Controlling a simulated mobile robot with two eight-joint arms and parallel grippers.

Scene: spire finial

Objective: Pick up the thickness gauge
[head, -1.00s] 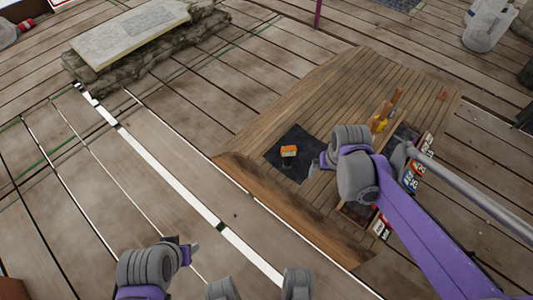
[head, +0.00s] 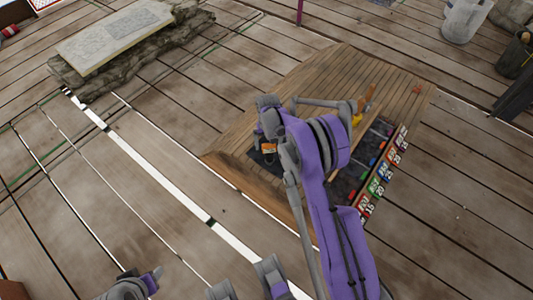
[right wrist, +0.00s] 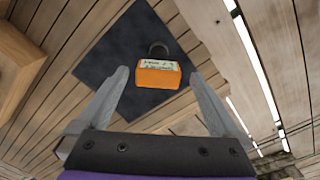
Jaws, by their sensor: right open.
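The thickness gauge appears to be the small orange block with a pale top and a dark rounded part behind it. In the right wrist view the gauge (right wrist: 158,74) lies on a dark square mat (right wrist: 105,62). My right gripper (right wrist: 158,80) is open, its two grey fingers spread to either side of the gauge, with no contact visible. In the head view the gauge (head: 268,148) is partly hidden by my right arm and hand. My left gripper (head: 153,277) is at the bottom left, far from the gauge; its jaws are unclear.
The mat lies on a raised wooden platform (head: 330,75). To its right are a dark tray with coloured pieces, numbered cards (head: 378,184) in a row, and wooden-handled tools (head: 366,100). The plank floor at left is mostly clear.

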